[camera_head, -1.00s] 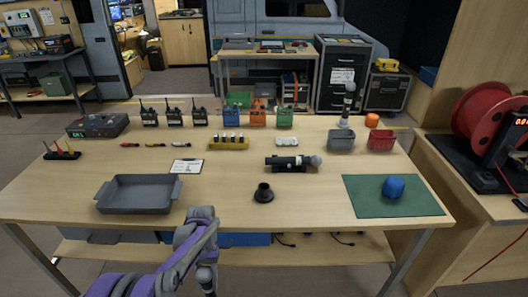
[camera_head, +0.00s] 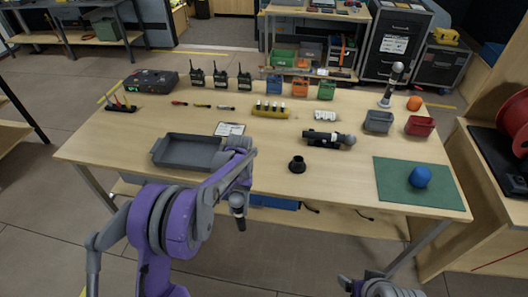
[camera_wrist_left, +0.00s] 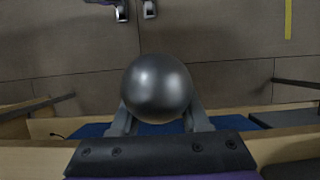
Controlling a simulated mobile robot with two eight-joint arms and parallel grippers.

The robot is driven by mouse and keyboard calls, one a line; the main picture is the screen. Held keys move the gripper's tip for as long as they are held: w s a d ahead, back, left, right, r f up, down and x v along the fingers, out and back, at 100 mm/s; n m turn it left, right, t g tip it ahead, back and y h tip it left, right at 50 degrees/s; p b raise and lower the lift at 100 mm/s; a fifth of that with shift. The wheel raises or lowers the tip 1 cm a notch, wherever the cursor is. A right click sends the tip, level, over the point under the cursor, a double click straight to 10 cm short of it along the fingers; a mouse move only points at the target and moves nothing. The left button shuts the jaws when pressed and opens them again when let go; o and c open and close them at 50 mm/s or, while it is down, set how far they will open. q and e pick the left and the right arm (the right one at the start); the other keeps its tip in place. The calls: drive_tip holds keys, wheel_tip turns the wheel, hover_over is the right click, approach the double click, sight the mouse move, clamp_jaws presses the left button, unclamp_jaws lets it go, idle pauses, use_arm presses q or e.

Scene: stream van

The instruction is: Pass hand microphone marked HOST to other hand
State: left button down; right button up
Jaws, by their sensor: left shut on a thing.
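My left gripper (camera_head: 239,188) is shut on a dark hand microphone (camera_head: 238,203), held in front of the table's near edge with its round head up and its handle hanging down. In the left wrist view the microphone's grey ball head (camera_wrist_left: 157,88) sits between the fingers and hides its handle. No HOST marking is readable. Part of my right arm (camera_head: 380,288) shows at the bottom edge of the head view. Two separated fingertips of my right gripper (camera_wrist_left: 135,11) show at the top of the left wrist view, apart from the microphone and with nothing between them.
Another microphone (camera_head: 345,140) lies in a dark cradle on the table, and one stands upright (camera_head: 395,78) at the back right. A grey tray (camera_head: 160,157), a black round holder (camera_head: 297,165) and a green mat (camera_head: 390,185) lie nearer. Floor space in front is clear.

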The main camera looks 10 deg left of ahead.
drive_tip(key=shift+c, duration=0.6)
drive_tip(key=w+a+r+n+t+y, duration=0.3)
drive_tip(key=w+a+r, duration=0.4)
drive_tip(key=w+a, duration=0.3)
drive_tip(key=w+a+r+n+t+y, duration=0.2)
drive_tip(key=w+a+r+t+y, duration=0.15)
drive_tip(key=w+a+r, duration=0.5)
use_arm(q)
drive_tip(key=w+d+r+m+t+y, duration=0.1)
drive_tip(key=w+d+r+m, duration=0.2)
drive_tip(key=r+m, duration=0.2)
drive_tip(key=w+d+r+m+t+y, duration=0.1)
drive_tip(key=w+d+r+m+y, duration=0.1)
drive_tip(key=r, duration=0.8)
drive_tip(key=w+d+r+m+t+y, duration=0.1)
drive_tip(key=w+d+r+m, duration=0.2)
drive_tip(key=d+r+m, duration=0.3)
drive_tip(key=shift+w+d+r+m+y, duration=0.2)
drive_tip(key=shift+w+r+m+y, duration=0.15)
drive_tip(key=shift+r+m, duration=0.45)
use_arm(e)
drive_tip(key=x, duration=1.4)
drive_tip(key=shift+f+h, duration=0.35)
drive_tip(key=shift+f, duration=0.15)
use_arm(q)
drive_tip(key=shift+f, duration=0.1)
